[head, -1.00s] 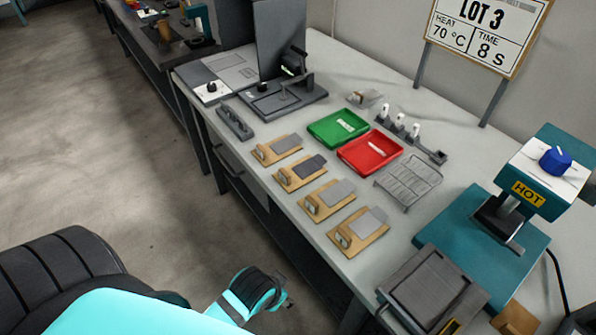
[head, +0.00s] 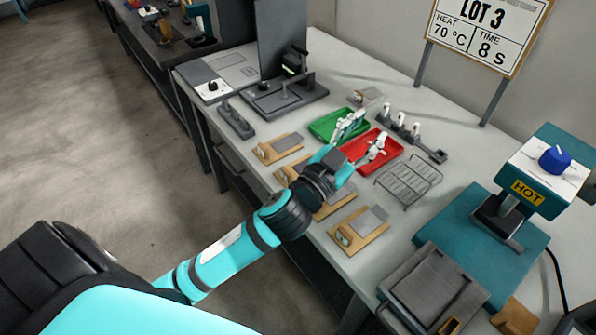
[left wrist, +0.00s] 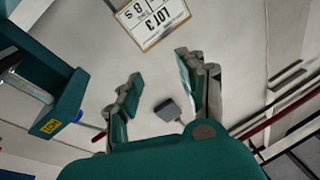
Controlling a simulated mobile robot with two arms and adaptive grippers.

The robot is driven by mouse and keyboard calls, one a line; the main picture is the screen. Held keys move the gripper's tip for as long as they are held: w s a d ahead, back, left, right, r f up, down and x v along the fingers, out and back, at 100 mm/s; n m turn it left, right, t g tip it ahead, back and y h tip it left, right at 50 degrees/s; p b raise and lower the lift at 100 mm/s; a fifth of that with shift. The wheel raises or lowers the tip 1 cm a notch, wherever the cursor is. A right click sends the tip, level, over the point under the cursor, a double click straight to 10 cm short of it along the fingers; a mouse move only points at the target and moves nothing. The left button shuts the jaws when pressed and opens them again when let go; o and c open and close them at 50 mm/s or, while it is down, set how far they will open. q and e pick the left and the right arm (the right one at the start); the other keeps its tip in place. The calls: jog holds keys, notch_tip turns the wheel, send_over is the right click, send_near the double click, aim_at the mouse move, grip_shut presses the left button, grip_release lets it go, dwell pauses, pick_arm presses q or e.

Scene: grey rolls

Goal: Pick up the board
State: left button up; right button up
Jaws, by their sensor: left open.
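Wooden boards with grey plates lie in a row along the front of the bench in the head view. The far board (head: 279,149) and the near board (head: 358,231) show well. The two middle boards, one (head: 285,174) and the other (head: 334,208), are partly hidden by my left arm. My left gripper (head: 366,134) is open over the green tray (head: 323,126) and the red tray (head: 364,166), beyond the boards. Its spread fingers show in the left wrist view (left wrist: 160,66), with no board held. A small grey square (left wrist: 167,110) shows between them; I cannot tell what it is. My right gripper is out of view.
A teal hot press (head: 529,190) and a grey plate fixture (head: 435,285) stand at the near right. A wire rack (head: 410,182) and a rack of white-topped tools (head: 413,135) lie behind. A black device (head: 283,90) stands at the far end; a LOT 3 sign (head: 487,35) is behind.

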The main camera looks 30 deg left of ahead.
pick_arm(q)
jog(key=s+d+r+m+g+h, duration=0.1)
jog(key=d+r+m+g+h, duration=0.4)
jog(key=d+r+m+h, duration=0.55)
jog(key=m+g+y+p, duration=0.2)
jog(key=m+g+y, duration=0.4)
jog(key=g+y, duration=0.9)
send_over(285, 170)
notch_tip(285, 170, down, 25)
jog(key=shift+s+f, duration=0.15)
notch_tip(285, 170, down, 5)
jog(key=shift+f+p, duration=0.15)
jog(key=shift+p, duration=0.4)
jog(key=shift+f, duration=0.3)
